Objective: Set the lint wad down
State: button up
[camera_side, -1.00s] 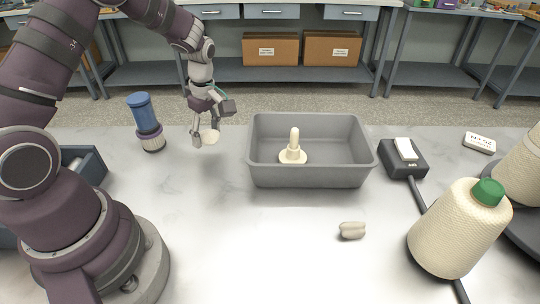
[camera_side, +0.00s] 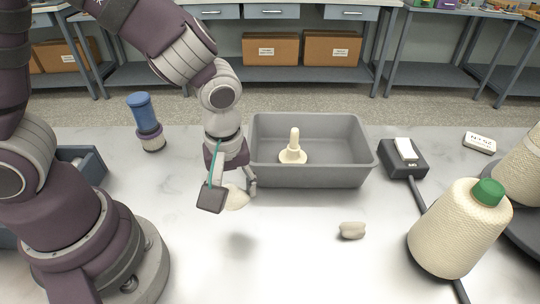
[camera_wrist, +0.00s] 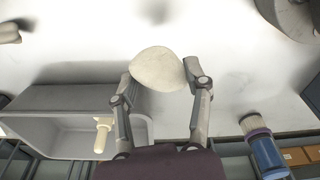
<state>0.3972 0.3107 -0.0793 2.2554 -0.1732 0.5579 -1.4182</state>
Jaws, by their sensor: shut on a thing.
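The lint wad (camera_side: 236,199) is a rounded cream lump. My gripper (camera_side: 232,196) is shut on it and holds it above the table, just left of the grey bin's front left corner. In the side view, part of the wad is hidden behind my gripper. In the wrist view the wad (camera_wrist: 157,68) sits between the two fingertips of my gripper (camera_wrist: 160,76). A soft shadow lies on the table below it, apart from it.
The grey bin (camera_side: 310,176) holds a cream bobbin (camera_side: 293,150). A small pale lump (camera_side: 352,230) lies on the table, right of centre. A blue-topped brush-like thing (camera_side: 146,121) stands at left. A thread cone (camera_side: 460,231) stands at right. The front middle table is clear.

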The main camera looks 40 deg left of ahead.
aim_at(257, 268)
jog(key=s+d+r+m, duration=0.1)
jog(key=s+d+m, duration=0.25)
jog(key=d, duration=0.45)
jog(key=shift+m, duration=0.55)
jog(key=f, duration=0.7)
jog(key=shift+w+f, duration=0.2)
jog(key=shift+f, duration=0.2)
jog(key=shift+f, duration=0.1)
jog(key=o, duration=0.8)
jog(key=shift+c, duration=0.2)
